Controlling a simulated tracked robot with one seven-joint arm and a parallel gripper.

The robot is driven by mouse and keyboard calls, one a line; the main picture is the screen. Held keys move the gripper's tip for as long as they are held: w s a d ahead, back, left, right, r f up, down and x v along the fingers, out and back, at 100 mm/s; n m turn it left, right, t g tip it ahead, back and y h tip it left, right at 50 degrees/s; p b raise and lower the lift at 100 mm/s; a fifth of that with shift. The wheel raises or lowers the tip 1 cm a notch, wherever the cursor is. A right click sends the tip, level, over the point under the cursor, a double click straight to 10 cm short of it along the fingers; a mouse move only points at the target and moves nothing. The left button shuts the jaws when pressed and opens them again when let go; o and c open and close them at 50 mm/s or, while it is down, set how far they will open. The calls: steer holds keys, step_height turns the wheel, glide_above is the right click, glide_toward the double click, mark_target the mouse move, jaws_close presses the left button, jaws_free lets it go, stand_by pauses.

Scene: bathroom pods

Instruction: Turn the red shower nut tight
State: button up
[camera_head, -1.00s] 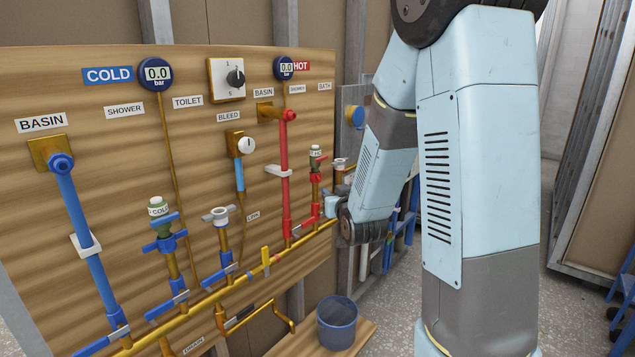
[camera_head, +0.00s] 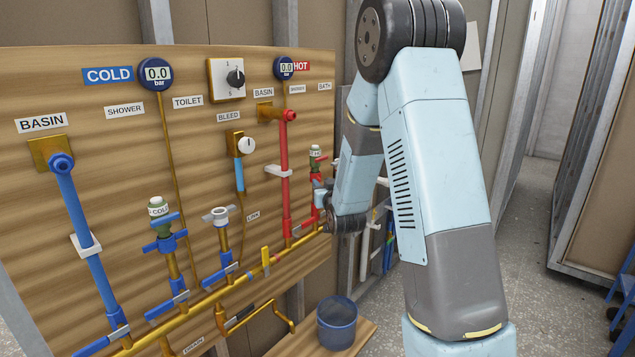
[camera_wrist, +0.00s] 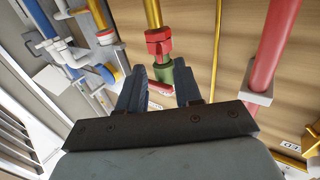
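The red shower nut (camera_wrist: 158,42) sits on a brass pipe at the upper middle of the wrist view. The green valve body (camera_wrist: 181,74) adjoins it, with a red lever (camera_wrist: 160,89) between my fingers in the picture. My gripper (camera_wrist: 160,84) is open, its two dark fingers apart. The nut lies just past the fingertips and I see no contact. In the head view the green-topped hot shower outlet (camera_head: 315,155) stands right of the red basin pipe, and my gripper (camera_head: 321,196) is low beside it. My arm hides part of that area.
The red basin pipe (camera_head: 284,170) with its pale clip (camera_head: 279,171) stands close left of my gripper. A brass manifold pipe (camera_head: 225,287) runs below. A blue bucket (camera_head: 337,325) stands on the wooden ledge. Blue and white pipes (camera_head: 372,240) lie behind my arm.

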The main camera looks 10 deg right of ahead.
mark_target(319, 179)
steer(key=shift+w, duration=2)
jaws_close()
